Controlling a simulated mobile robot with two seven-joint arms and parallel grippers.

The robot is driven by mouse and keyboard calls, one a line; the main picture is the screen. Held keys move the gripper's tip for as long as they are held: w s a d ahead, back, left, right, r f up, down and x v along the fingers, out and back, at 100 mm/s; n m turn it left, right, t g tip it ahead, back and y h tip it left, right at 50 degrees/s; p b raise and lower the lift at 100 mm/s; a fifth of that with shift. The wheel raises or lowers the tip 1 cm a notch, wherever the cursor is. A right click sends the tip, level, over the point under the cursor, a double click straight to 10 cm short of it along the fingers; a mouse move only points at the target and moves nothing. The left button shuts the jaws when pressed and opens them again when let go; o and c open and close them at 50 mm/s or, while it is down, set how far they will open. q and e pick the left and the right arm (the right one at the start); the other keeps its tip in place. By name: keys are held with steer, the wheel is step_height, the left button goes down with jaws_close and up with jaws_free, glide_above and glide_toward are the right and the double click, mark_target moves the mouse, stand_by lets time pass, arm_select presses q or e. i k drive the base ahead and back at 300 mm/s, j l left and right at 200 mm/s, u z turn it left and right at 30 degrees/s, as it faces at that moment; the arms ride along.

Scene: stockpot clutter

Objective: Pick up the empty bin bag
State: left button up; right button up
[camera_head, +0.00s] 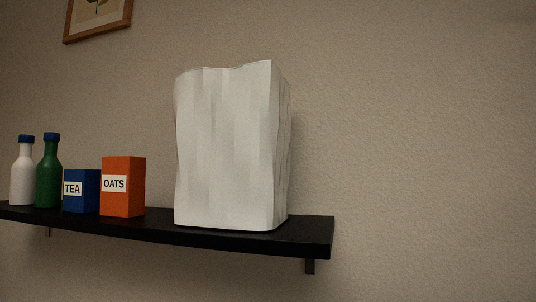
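A tall white bag (228,150) stands upright on the right part of a black wall shelf (312,232). Its sides are creased and its top edge is uneven. The inside of the bag is hidden, so I cannot tell whether it is empty. Neither of my grippers is in the head view.
Left of the bag on the shelf stand an orange OATS box (123,187), a blue TEA box (82,190), a green bottle (48,172) and a white bottle (22,173). A framed picture (97,17) hangs above. Bare wall (430,150) lies to the right.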

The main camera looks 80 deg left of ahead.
mark_target(232, 126)
steer(key=u, duration=2.1)
steer(key=k+j, duration=0.2)
steer(key=k, duration=0.2)
